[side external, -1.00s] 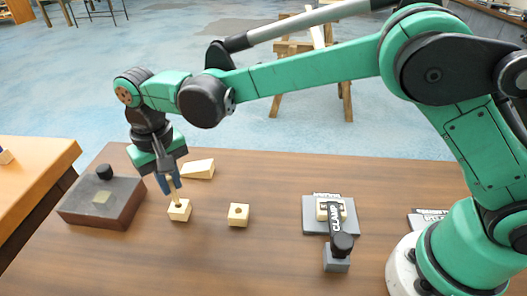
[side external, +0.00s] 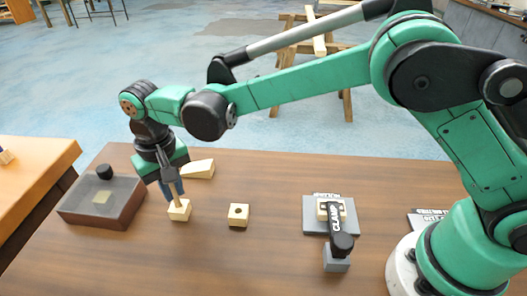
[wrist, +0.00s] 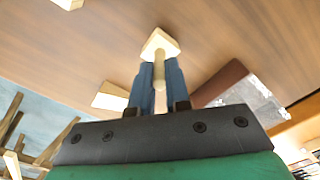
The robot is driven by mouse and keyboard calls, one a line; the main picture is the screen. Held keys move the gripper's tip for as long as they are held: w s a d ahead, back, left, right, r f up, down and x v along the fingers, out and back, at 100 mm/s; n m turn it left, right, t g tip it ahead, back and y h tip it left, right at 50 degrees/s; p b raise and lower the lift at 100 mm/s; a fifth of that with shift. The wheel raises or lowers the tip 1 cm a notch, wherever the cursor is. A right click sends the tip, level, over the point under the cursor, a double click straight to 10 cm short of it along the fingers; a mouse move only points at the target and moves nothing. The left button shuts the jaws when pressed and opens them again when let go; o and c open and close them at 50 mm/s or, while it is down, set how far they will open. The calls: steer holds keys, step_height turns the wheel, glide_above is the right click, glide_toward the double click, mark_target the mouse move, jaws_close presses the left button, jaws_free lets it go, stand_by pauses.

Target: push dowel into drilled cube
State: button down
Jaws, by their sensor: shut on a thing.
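A pale wooden cube (side external: 179,211) stands on the brown table at left centre. My gripper (side external: 175,191) is above it, shut on a light wooden dowel (side external: 178,201). The dowel's lower end meets the cube's top; how deep it sits in the hole cannot be told. The wrist view shows the dowel (wrist: 160,72) between the blue fingers (wrist: 160,85), with its far end against the cube (wrist: 157,42). A second drilled cube (side external: 238,215), its dark hole facing up, stands to the right, clear of the gripper.
A wooden wedge (side external: 199,169) lies behind the gripper. A brown box with a grey translucent top and black knob (side external: 104,172) stands at left. A black clamp (side external: 341,243) on a grey block and a grey plate (side external: 315,216) are at right. The table's front middle is clear.

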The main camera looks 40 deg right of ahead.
mark_target(171, 185)
steer(key=shift+f, duration=0.8)
steer(key=c, duration=0.8)
jaws_free()
steer(key=shift+r, duration=0.15)
steer(key=shift+r, duration=2.7)
